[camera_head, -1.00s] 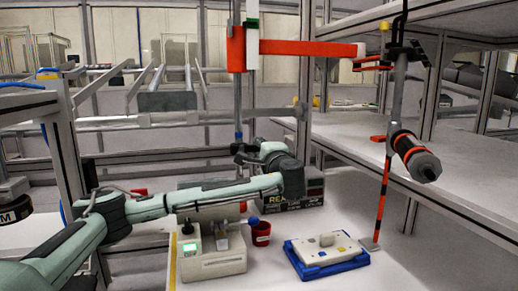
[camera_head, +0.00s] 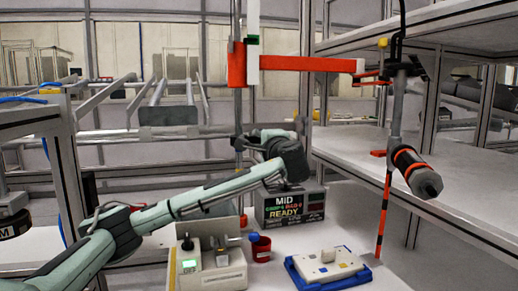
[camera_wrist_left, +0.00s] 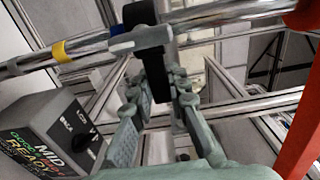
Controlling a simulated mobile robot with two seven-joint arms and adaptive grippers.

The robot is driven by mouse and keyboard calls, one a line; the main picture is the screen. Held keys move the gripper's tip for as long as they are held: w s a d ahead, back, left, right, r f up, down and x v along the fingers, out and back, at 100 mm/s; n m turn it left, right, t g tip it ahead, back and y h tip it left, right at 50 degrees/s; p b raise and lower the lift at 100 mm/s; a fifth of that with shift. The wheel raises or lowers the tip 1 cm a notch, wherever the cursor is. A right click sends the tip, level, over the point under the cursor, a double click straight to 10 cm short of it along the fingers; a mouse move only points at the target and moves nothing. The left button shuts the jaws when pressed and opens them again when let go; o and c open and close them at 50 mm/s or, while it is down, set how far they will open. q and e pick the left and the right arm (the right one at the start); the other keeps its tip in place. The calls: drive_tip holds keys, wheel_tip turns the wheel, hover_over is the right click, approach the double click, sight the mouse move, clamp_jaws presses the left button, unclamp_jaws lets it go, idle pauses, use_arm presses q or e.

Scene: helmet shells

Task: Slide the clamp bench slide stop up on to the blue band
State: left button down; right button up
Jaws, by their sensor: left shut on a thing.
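The slide stop (camera_wrist_left: 148,34) is a black collar with a grey lever, around the bright metal pole. In the wrist view its black stem hangs between my left gripper's fingers (camera_wrist_left: 160,92), which are shut on it. In the head view my left gripper (camera_head: 243,145) is at the pole (camera_head: 238,105), below the orange arm. A yellow band (camera_wrist_left: 62,51) shows on the pole, apart from the stop and below it. My right gripper is not in view.
A black display box (camera_head: 288,206) reading "MID" and "READY" stands behind the white device (camera_head: 212,268). A red cup (camera_head: 260,248) and a blue tray (camera_head: 298,277) are on the table. The orange arm (camera_head: 305,64) juts right from the pole above my gripper.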

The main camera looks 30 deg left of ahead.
use_arm(q)
drive_tip(key=c, duration=1.4)
unclamp_jaws()
drive_tip(key=shift+r, duration=0.35)
drive_tip(key=shift+c, duration=0.2)
drive_tip(key=shift+f, duration=0.1)
drive_tip(key=shift+d, duration=0.1)
drive_tip(key=v, duration=1.1)
drive_tip(key=shift+s+d, duration=0.25)
drive_tip(key=shift+s, duration=0.1)
drive_tip(key=shift+f, duration=0.1)
